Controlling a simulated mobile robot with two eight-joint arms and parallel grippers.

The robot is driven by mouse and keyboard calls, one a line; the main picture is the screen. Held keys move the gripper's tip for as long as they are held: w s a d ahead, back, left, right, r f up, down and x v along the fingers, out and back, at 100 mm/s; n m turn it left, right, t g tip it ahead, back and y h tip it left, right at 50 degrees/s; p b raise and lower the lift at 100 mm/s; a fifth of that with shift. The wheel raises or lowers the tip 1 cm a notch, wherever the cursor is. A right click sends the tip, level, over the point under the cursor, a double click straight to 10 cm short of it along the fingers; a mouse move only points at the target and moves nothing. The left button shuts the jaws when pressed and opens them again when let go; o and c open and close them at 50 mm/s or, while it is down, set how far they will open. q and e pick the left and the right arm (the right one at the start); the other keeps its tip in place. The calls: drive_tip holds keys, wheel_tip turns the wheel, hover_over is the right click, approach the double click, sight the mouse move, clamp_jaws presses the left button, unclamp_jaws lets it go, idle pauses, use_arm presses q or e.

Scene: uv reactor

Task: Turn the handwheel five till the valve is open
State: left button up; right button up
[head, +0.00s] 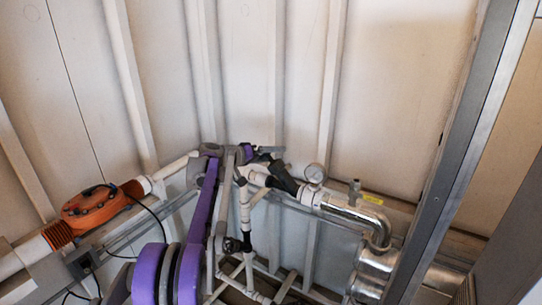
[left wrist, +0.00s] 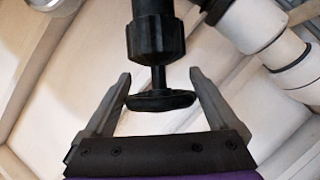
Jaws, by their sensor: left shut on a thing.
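A black handwheel (left wrist: 160,101) on a short stem sits below a black valve body (left wrist: 155,30) in the left wrist view. My left gripper (left wrist: 160,82) has one finger on each side of the wheel and is shut on its rim. In the head view my left gripper (head: 262,150) reaches in at the end of the purple arm, beside the black valve on the white pipe (head: 284,179). The wheel is hard to make out there. No number or open mark is readable. My right gripper is not in view.
A round pressure gauge (head: 315,173) and a shiny metal pipe (head: 355,212) stand right of the valve. An orange device (head: 95,207) with black cables is at left. White pipes (head: 250,268) run below, and a grey upright post (head: 452,150) stands at right.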

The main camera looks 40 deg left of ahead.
use_arm(q)
drive_tip(key=shift+y, duration=0.3)
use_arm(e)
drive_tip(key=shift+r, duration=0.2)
